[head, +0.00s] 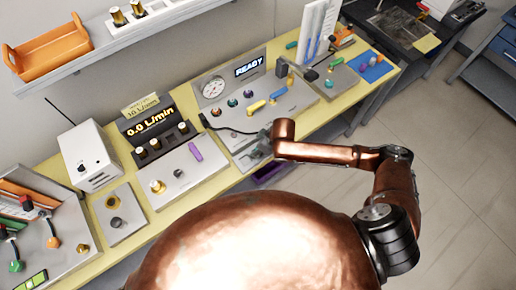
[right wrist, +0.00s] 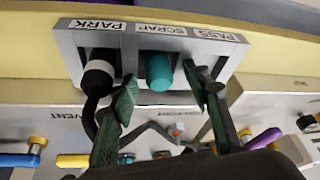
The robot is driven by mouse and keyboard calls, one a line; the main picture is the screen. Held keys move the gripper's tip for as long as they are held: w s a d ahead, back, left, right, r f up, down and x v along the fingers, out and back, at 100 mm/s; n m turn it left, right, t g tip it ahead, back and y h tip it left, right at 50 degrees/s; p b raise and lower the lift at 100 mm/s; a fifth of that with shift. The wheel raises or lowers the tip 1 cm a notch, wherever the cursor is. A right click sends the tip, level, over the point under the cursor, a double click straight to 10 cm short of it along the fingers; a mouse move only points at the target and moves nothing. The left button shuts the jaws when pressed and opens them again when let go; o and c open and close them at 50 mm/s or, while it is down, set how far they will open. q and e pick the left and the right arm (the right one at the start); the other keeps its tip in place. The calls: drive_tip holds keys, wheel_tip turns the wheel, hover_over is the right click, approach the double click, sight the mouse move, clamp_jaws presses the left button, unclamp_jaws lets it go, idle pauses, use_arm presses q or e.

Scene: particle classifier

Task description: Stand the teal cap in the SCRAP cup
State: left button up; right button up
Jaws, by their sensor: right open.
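The teal cap (right wrist: 159,72) stands in the middle slot of a grey three-slot holder (right wrist: 66,50) in the right wrist view, under the SCRAP label (right wrist: 162,29). Its lower part and any cup below it are hard to make out. My right gripper (right wrist: 161,82) is open, its green-black fingers on either side of the cap with a visible gap at each side. In the head view my right gripper (head: 265,138) is small and partly hidden by my copper arm. My left gripper is not in view.
A black-and-white plug with a dark cable (right wrist: 98,75) sits in the PARK slot beside the cap. The PASS slot is on the other side. Panels with knobs and a purple lever (head: 195,152) line the yellow bench (head: 222,187). A gauge panel (head: 213,87) stands behind.

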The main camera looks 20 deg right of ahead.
drive_tip(key=shift+r, duration=0.1)
drive_tip(key=shift+r, duration=0.25)
drive_tip(key=v, duration=1.2)
drive_tip(key=shift+r+p, duration=0.35)
drive_tip(key=shift+p, duration=0.1)
